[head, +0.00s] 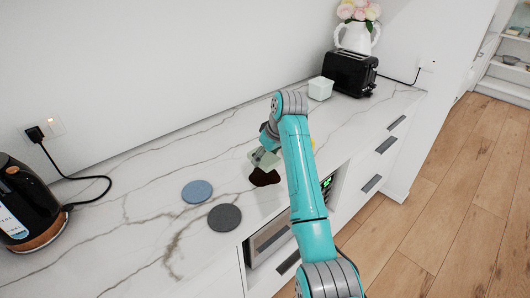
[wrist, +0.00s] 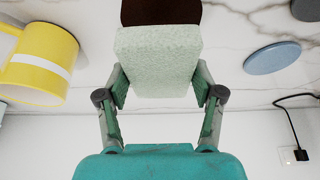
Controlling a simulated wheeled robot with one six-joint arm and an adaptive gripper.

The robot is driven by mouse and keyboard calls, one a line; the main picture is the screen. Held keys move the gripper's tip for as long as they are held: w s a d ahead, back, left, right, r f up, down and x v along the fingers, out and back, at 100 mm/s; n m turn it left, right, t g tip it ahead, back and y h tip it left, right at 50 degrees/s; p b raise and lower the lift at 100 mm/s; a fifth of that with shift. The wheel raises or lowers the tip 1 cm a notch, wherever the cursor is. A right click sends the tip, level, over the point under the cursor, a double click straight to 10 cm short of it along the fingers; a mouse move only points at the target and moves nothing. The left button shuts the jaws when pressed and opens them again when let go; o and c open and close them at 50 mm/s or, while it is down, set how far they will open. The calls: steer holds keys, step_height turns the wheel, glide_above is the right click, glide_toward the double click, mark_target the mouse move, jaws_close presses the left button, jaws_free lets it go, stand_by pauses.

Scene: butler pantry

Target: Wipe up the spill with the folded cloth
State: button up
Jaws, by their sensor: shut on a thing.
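The folded cloth (wrist: 158,62) is a thick pale green block. My gripper (wrist: 158,88) is shut on it, with one finger on each side in the wrist view. The dark brown spill (wrist: 160,12) shows just beyond the cloth's far edge in that view. In the head view the spill (head: 264,177) lies on the marble counter, with the cloth (head: 265,158) at its back edge. My arm covers part of the area to the right of the spill. I cannot tell whether the cloth touches the counter.
A blue coaster (head: 197,192) and a grey coaster (head: 225,217) lie left of the spill. A yellow mug (wrist: 42,62) stands close to my gripper. A black kettle (head: 25,208) is at far left; a pale green pot (head: 320,88) and black toaster (head: 350,72) stand at the back.

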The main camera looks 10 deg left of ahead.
mark_target(270, 174)
steer(key=shift+f, duration=2.65)
steer(key=shift+f, duration=0.5)
steer(key=shift+w+d, duration=0.1)
steer(key=shift+d, duration=0.05)
steer(key=shift+w+d, duration=0.5)
steer(key=shift+w, duration=0.2)
steer(key=shift+s+a, duration=0.1)
steer(key=shift+s, duration=0.05)
steer(key=shift+s+a, duration=1.15)
steer(key=shift+s, duration=0.3)
steer(key=shift+w+d, duration=0.1)
steer(key=shift+w+d, duration=0.6)
steer(key=shift+w, duration=0.15)
steer(key=shift+w+d, duration=0.55)
steer(key=shift+w, duration=0.2)
